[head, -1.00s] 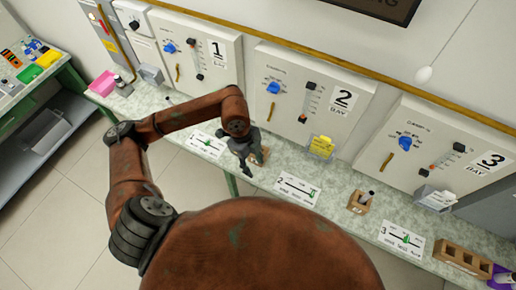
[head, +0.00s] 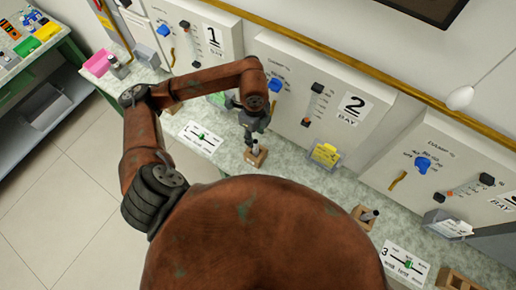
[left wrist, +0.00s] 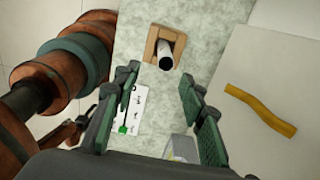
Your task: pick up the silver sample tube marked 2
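A silver tube (head: 256,149) stands in a small wooden holder (head: 256,159) on the bench below the station 2 panel. I cannot read a mark on it. My left gripper (head: 250,135) is just above the tube, pointing down. In the left wrist view the tube (left wrist: 166,58) leans in its holder (left wrist: 152,44), beyond the fingertips of my left gripper (left wrist: 159,80). The fingers are spread with nothing between them.
Another wooden holder with a tube (head: 364,216) stands farther right, near the card marked 3 (head: 404,264).

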